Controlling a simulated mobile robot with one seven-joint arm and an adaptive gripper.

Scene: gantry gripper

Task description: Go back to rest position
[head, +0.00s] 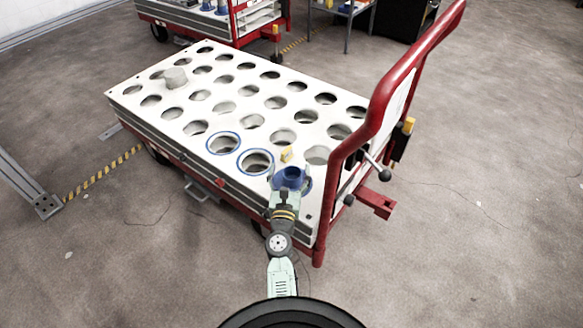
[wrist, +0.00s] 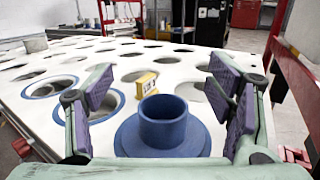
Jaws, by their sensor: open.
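My gripper (wrist: 168,100) is open in the wrist view, with its purple-padded fingers spread wide. A blue flanged ring-shaped part (wrist: 163,135) stands upright between and just below the fingers, on the white cart top. The fingers look apart from it on both sides. In the head view the same blue part (head: 290,177) sits at the near right corner of the cart, at the end of my arm. My gripper's fingers are mostly hidden there by my wrist.
The white cart top (head: 228,83) has rows of round holes, two rimmed in blue. A small yellow block (head: 286,154) and a grey cylinder (head: 175,77) sit on it. A red handle frame (head: 378,120) rises at its right. A second cart (head: 198,22) stands behind. Floor right is clear.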

